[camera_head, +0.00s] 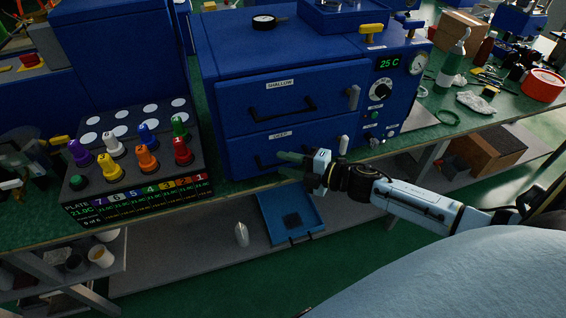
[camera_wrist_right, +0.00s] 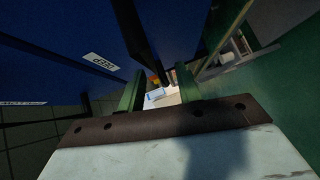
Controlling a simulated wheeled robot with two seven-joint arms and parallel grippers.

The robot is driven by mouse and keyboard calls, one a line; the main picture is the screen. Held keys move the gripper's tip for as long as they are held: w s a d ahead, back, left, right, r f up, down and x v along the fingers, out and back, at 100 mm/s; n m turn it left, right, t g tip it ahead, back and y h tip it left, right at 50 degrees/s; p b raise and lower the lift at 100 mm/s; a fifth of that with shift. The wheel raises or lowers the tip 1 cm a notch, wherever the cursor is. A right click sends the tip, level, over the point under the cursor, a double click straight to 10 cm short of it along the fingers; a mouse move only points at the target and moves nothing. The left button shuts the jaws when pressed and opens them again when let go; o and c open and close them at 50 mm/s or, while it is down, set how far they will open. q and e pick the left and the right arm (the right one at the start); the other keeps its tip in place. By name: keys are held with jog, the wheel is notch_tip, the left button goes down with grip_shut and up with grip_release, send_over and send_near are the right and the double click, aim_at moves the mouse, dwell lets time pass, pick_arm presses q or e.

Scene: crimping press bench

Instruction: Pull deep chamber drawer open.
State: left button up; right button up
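The blue chamber unit (camera_head: 290,60) stands on the green bench with two drawers in its front, and both look shut. The upper drawer (camera_head: 240,100) is labelled SHALLOW. The deep chamber drawer (camera_head: 238,150) is below it, and its label also shows in the right wrist view (camera_wrist_right: 100,62). Its dark handle (camera_head: 262,164) is partly hidden by my right gripper (camera_head: 290,160). My right gripper is in front of this handle, with its green fingers apart in the right wrist view (camera_wrist_right: 160,88). I cannot tell whether it touches the handle. My left gripper is not in view.
A plate rack (camera_head: 135,185) with several coloured knobs stands left of the unit. A blue tray (camera_head: 290,215) and a white pointed piece (camera_head: 241,234) lie on the shelf below. Bottles and loose tools crowd the bench at right.

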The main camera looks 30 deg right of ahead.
jog(key=shift+x, duration=0.75)
grip_shut()
